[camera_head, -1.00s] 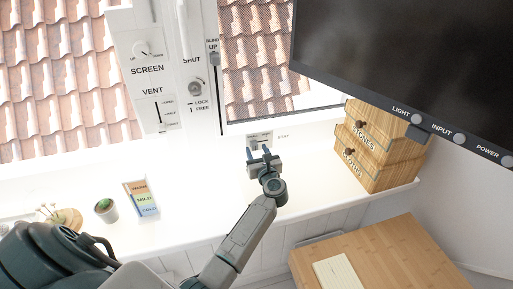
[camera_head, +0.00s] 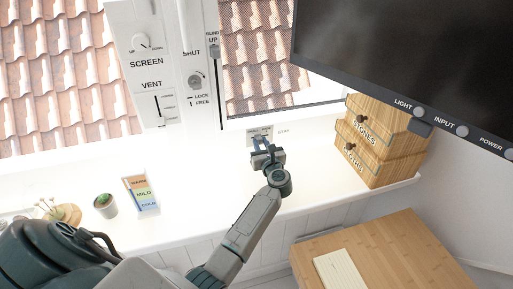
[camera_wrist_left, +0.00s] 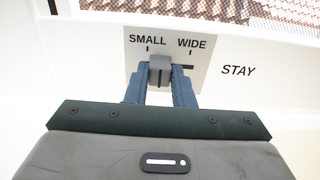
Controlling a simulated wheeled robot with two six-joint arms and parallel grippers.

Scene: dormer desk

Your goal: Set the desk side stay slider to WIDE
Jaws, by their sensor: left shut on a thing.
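The stay slider's white plate (camera_wrist_left: 205,75) on the window frame carries the words SMALL and WIDE, with STAY printed beside it. The grey slider knob (camera_wrist_left: 160,70) sits between the two marks, a little right of the SMALL tick, with dark slot showing to its right. My left gripper (camera_wrist_left: 160,82) has its blue fingers on either side of the knob and is shut on it. In the head view my left gripper (camera_head: 264,146) reaches the plate (camera_head: 254,132) below the window, and the knob is mostly hidden there. My right gripper is not in view.
Wooden drawers (camera_head: 380,145) stand right of the plate, under a dark monitor (camera_head: 400,50). A vent and screen panel (camera_head: 147,75) is at the left. The sill between is clear.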

